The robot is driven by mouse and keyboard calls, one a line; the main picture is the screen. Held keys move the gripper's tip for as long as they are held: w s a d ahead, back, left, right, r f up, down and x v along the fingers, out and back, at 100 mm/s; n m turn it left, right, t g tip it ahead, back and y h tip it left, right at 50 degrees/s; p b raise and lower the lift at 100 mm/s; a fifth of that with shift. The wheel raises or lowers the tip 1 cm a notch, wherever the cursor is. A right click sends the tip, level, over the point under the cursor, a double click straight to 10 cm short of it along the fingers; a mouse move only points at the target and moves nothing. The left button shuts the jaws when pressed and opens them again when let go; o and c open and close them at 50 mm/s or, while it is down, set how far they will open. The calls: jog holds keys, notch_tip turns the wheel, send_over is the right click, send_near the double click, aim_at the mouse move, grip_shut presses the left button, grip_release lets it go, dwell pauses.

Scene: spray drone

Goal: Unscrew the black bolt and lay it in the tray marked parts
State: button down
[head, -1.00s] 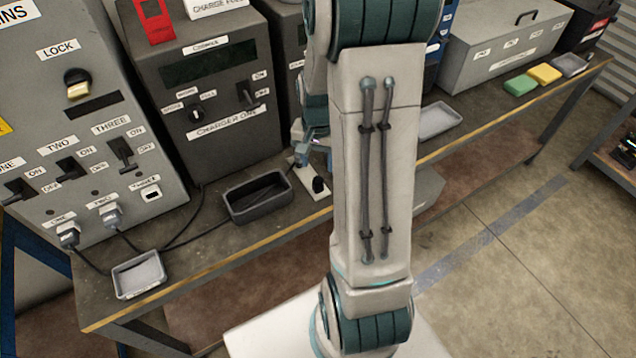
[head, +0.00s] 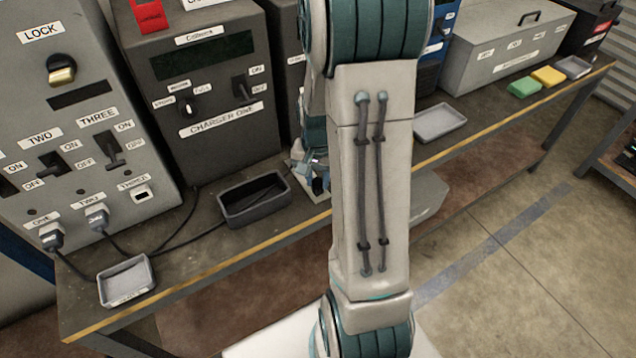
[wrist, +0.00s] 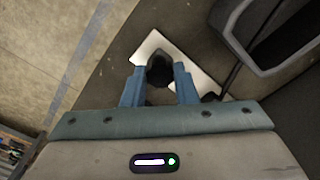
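The black bolt (wrist: 160,68) stands at a white plate (wrist: 205,82) on the bench. In the wrist view it lies between the fingertips of my gripper (wrist: 160,76), with little or no gap on either side. I cannot tell whether the fingers press on it. In the head view my gripper (head: 313,178) is low over the plate, partly behind my arm, and the bolt is hidden. A small light tray (head: 126,281) at the bench's front left has a label I cannot read. Another light tray (head: 440,122) lies right of my arm. I cannot tell which is marked parts.
A dark open bin (head: 232,214) stands just left of the plate and shows in the wrist view (wrist: 232,40). Charger one (head: 215,140) and the lock panel (head: 80,130) stand behind. Cables cross the bench. Green (head: 524,87) and yellow (head: 547,76) blocks lie far right.

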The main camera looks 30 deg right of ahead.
jog(key=n, duration=0.5)
jog(key=n+p, duration=0.1)
jog(key=n, duration=0.5)
jog(key=shift+r, duration=0.15)
jog(key=n+p, duration=0.1)
jog(key=n, duration=0.3)
jog(key=shift+r+n+p, duration=0.1)
jog(key=shift+n+p, duration=0.5)
jog(key=shift+n, duration=0.2)
jog(key=n+p, duration=0.3)
jog(key=n, duration=0.2)
jog(key=n+p, duration=0.4)
jog(key=n, duration=0.2)
jog(key=shift+n, duration=0.3)
jog(key=shift+n+p, duration=0.4)
jog(key=shift+n, duration=0.4)
